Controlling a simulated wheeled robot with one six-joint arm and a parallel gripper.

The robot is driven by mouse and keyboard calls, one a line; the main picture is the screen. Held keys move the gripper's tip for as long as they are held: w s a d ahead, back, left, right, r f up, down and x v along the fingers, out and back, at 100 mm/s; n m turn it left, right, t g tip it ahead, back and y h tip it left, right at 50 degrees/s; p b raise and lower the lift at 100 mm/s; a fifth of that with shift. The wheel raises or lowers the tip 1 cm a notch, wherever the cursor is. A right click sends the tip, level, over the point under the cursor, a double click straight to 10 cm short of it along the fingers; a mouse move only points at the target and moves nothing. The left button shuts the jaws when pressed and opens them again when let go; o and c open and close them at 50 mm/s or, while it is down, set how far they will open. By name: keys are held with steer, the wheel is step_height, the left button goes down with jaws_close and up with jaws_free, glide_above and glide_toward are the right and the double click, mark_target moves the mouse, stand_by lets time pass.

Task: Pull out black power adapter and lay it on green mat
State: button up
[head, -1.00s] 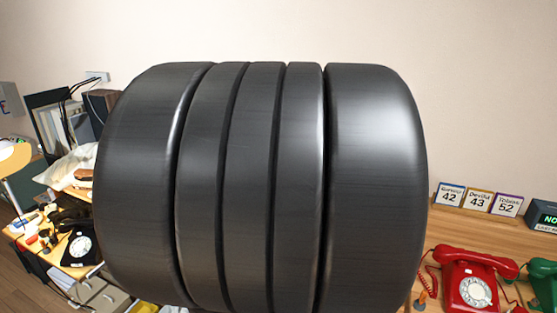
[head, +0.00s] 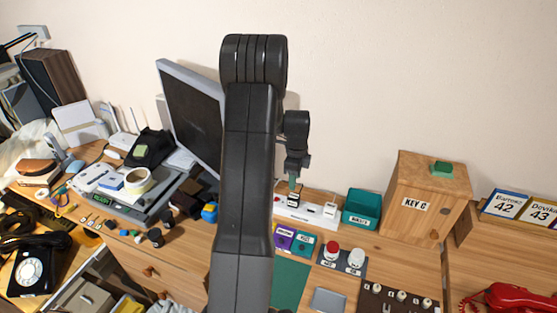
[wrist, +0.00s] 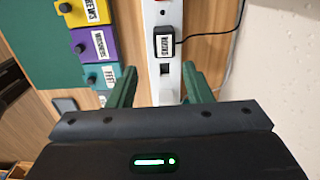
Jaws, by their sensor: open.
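The black power adapter (wrist: 164,43) sits plugged into a white power strip (wrist: 146,50) in the wrist view. It has a white label and a black cord running off to the right. It also shows small in the head view (head: 293,200), on the strip. My gripper (wrist: 158,78) is open and empty, its two green fingers to either side of the strip, with the adapter just beyond the fingertips. In the head view my gripper (head: 293,182) points down over the strip, close above the adapter. The green mat (head: 288,282) lies on the desk in front, partly hidden by my arm.
Labelled purple (wrist: 97,45) and yellow (wrist: 77,12) boxes stand between the mat and strip. A teal bin (head: 361,208) and wooden key box (head: 425,200) stand right of the strip. A monitor (head: 190,110) is left of my arm. The wall is close behind.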

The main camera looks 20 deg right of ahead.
mark_target(294, 196)
steer(key=shift+w+d+f, duration=0.15)
steer(key=shift+w+f, duration=0.15)
steer(key=shift+w, duration=0.2)
steer(key=shift+s+f+b, duration=0.2)
steer(key=shift+f+b, duration=0.2)
steer(key=shift+f, duration=0.05)
step_height(294, 196, down, 8)
steer(key=b, duration=0.5)
steer(key=shift+r, duration=0.1)
steer(key=c, duration=0.6)
steer(key=shift+w+r, duration=0.1)
steer(key=shift+r, duration=0.15)
steer(key=shift+r+p, duration=0.6)
steer(key=shift+r, duration=0.3)
steer(key=shift+r, duration=0.1)
